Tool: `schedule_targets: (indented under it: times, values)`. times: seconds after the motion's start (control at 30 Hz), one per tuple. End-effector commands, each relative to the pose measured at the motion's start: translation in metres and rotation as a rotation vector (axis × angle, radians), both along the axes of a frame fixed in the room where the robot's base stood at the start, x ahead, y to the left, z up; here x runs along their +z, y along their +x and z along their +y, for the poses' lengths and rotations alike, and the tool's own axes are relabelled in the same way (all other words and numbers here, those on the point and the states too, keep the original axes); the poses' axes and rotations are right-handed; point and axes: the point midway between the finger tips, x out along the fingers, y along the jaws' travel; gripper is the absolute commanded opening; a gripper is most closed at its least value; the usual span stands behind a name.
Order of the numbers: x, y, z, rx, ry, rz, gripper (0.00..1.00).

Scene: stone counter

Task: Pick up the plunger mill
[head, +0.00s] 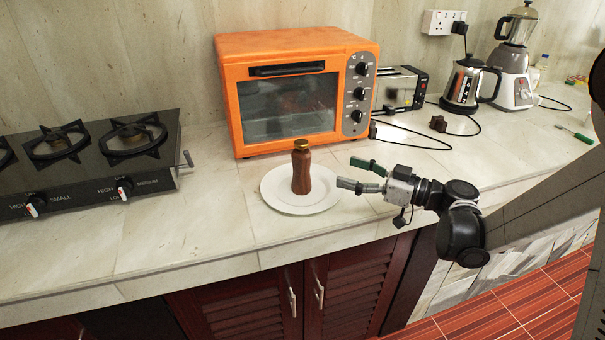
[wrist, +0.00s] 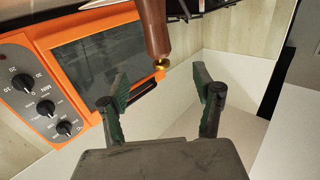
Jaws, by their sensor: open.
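The plunger mill (head: 301,171) is a brown wooden mill with a gold-coloured top, standing upright on a white plate (head: 300,208) on the counter. In the wrist view the mill (wrist: 153,30) shows at the top centre, its gold tip pointing down in the picture, beyond the fingertips. My gripper (head: 361,175) is open and empty, just right of the mill in the head view, with its fingers pointing toward it. It also shows in the wrist view (wrist: 158,85), its two green-padded fingers spread apart. The fingers look apart from the mill.
An orange toaster oven (head: 290,100) stands close behind the plate. A gas hob (head: 90,165) is at the left. A toaster (head: 400,88), a kettle (head: 468,85) and a blender (head: 514,65) stand at the back right. The counter left of the plate is clear.

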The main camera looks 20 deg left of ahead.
Motion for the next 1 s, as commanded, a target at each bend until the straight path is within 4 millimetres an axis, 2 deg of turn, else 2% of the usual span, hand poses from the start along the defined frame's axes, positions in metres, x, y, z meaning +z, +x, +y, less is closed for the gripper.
schedule_targets:
  times: [0.17, 0.43, 0.83, 1.0]
  values:
    - [0.000, 0.003, 0.022, 0.005, 0.003, -0.005, 0.64]
    - [0.000, 0.013, 0.068, 0.005, 0.002, -0.004, 0.64]
    - [0.002, 0.020, 0.093, 0.002, 0.003, -0.003, 0.64]
    - [0.007, 0.026, 0.115, 0.003, 0.003, -0.003, 0.64]
